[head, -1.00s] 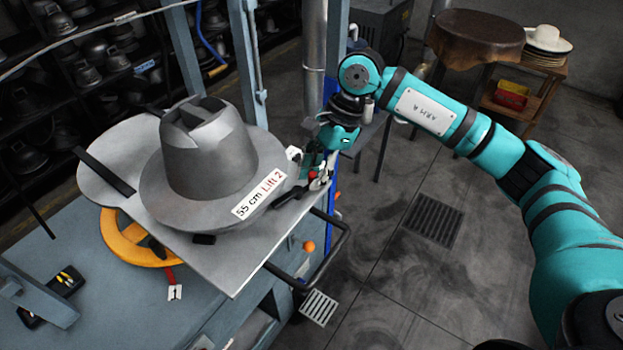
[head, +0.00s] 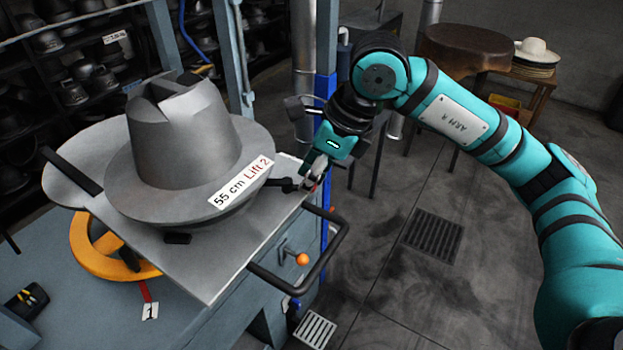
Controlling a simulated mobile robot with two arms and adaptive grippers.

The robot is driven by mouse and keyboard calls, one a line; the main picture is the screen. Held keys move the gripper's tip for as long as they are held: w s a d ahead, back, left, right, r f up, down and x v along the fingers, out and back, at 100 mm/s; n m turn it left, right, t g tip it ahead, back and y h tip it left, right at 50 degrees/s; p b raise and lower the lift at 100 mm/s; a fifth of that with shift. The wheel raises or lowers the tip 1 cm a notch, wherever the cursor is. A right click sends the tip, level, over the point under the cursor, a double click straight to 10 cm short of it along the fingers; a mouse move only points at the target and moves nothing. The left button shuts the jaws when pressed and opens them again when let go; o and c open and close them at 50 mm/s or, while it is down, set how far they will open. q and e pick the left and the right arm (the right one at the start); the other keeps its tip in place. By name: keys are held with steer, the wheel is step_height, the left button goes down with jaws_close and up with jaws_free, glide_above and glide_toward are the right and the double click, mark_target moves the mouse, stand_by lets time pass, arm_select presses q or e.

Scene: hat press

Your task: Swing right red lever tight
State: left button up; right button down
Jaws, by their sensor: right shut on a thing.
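The right red lever (head: 313,187) is at the right edge of the grey metal plate, beside a black clamp (head: 284,184) near the hat mould's brim. Only a bit of red shows; the rest is hidden by my fingers. My right gripper (head: 315,176) comes down from above and is shut on the lever. The grey hat-shaped mould (head: 180,145), labelled "55 cm Lift 2" (head: 240,182), sits upright on the plate (head: 225,265). My left gripper is out of view.
A black handle bar (head: 325,258) sticks out from the press's right side, near an orange knob (head: 302,259). An orange wheel (head: 85,250) lies under the plate. A blue-grey post (head: 326,60) stands behind my gripper.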

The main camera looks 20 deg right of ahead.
steer(key=shift+m, duration=0.3)
steer(key=c, duration=1.2)
jaws_free()
steer(key=shift+r, duration=0.1)
steer(key=v, duration=1.2)
steer(key=shift+s+a, duration=0.1)
